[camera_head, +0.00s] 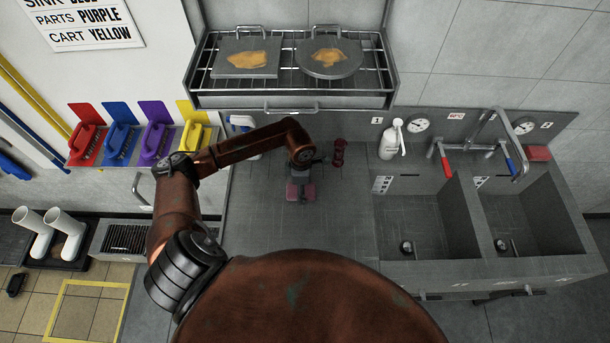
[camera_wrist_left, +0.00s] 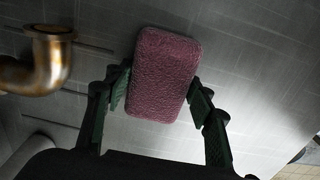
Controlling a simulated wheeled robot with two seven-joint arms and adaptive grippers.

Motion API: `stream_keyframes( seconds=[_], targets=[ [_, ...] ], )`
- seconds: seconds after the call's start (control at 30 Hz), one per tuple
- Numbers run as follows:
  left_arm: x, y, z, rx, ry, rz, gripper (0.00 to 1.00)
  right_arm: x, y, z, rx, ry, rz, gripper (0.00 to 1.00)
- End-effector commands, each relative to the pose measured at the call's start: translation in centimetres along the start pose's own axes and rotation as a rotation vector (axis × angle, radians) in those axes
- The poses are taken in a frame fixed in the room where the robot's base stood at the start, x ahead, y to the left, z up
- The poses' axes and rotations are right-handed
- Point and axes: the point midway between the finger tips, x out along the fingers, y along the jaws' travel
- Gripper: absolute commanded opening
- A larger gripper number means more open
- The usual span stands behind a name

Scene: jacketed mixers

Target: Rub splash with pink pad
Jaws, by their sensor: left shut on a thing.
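My left gripper (camera_head: 300,178) is over the grey counter left of the sinks and is shut on the pink pad (camera_head: 309,192). In the left wrist view the pad (camera_wrist_left: 163,72) is a dull pink, rounded block with a rough surface, pinched between the two dark green fingers (camera_wrist_left: 160,90). The grey counter surface lies behind it; I cannot tell whether the pad touches it. I make out no clear splash on the counter; the arm and pad hide part of it. Yellow-brown patches lie on a square plate (camera_head: 245,59) and a round plate (camera_head: 328,56) on the rack. My right gripper is not in view.
A dark red fitting (camera_head: 339,153) stands on the counter just right of my gripper. A brass pipe elbow (camera_wrist_left: 45,60) shows in the wrist view. A white bottle (camera_head: 391,140) and two sinks (camera_head: 410,215) are to the right; coloured brushes (camera_head: 120,135) hang left.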

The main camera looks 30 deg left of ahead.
Motion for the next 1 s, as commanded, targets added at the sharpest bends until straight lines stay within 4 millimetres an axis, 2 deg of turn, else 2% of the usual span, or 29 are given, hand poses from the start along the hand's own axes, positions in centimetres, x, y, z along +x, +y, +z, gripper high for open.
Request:
stream_keyframes(
  seconds=[0.13,0.7,1.0],
  targets=[
    [-2.6,0.1,0.2,0.006,0.001,0.004,0.27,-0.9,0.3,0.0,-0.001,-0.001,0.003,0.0],
    [-7.5,0.0,0.4,0.008,0.0,0.002,0.27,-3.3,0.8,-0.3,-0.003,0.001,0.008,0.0],
    [-8.1,0.0,0.3,0.006,0.001,0.001,0.27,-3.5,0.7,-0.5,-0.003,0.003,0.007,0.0]
  ],
)
